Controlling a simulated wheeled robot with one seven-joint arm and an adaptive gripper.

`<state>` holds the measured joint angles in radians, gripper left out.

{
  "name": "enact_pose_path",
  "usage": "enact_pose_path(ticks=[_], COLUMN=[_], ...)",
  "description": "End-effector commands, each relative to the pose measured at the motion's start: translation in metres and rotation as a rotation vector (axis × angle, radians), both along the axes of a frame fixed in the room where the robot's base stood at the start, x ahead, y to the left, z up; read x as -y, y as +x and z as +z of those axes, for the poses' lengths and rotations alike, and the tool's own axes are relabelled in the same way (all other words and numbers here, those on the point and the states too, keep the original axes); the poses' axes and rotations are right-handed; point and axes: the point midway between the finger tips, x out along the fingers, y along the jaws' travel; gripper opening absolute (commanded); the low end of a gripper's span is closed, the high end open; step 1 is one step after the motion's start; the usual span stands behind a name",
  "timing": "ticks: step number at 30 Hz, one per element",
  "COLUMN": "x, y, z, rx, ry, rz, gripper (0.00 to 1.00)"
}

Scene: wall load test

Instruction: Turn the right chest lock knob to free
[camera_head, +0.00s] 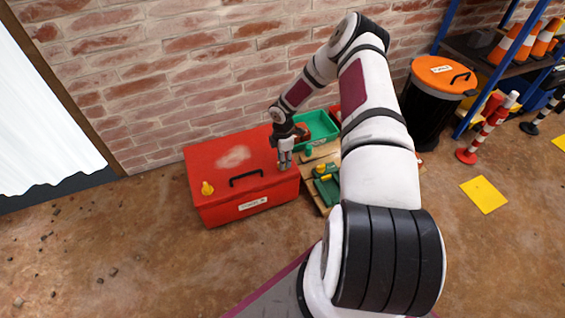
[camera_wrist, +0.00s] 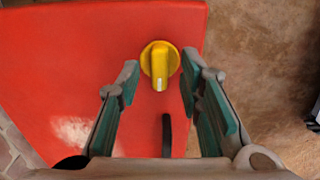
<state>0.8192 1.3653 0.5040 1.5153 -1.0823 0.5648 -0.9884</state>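The red chest (camera_head: 215,205) stands closed against the brick wall, with a black handle (camera_head: 246,177) on its lid. A left yellow knob (camera_head: 207,188) sits near the lid's left end. The right yellow knob (camera_wrist: 160,62) shows in the wrist view near the lid's other end. Its grip bar and pale mark point down in that picture, toward the handle (camera_wrist: 166,135). My gripper (camera_wrist: 160,72) is open, with one finger on each side of this knob and a visible gap on both sides. In the head view my gripper (camera_head: 285,162) hides the right knob.
A green bin (camera_head: 318,127) and a wooden pallet (camera_head: 312,190) with green and yellow items stand close to the chest's right side. A black bin with an orange lid (camera_head: 440,72) and a shelf are further right. The floor in front of the chest is clear.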

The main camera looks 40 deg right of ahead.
Motion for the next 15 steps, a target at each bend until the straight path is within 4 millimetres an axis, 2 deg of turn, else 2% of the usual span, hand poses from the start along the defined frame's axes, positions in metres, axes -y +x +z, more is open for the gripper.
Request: enact_pose_path(ticks=[3,12,15], x=[0.0,0.0,0.0], y=[0.0001,0.0,0.0], z=[-0.0069,-0.0076,-0.0076], rx=[0.0,0.0,0.0], ry=[0.0,0.0,0.0], rz=[0.0,0.0,0.0], gripper=[0.33,0.33,0.11])
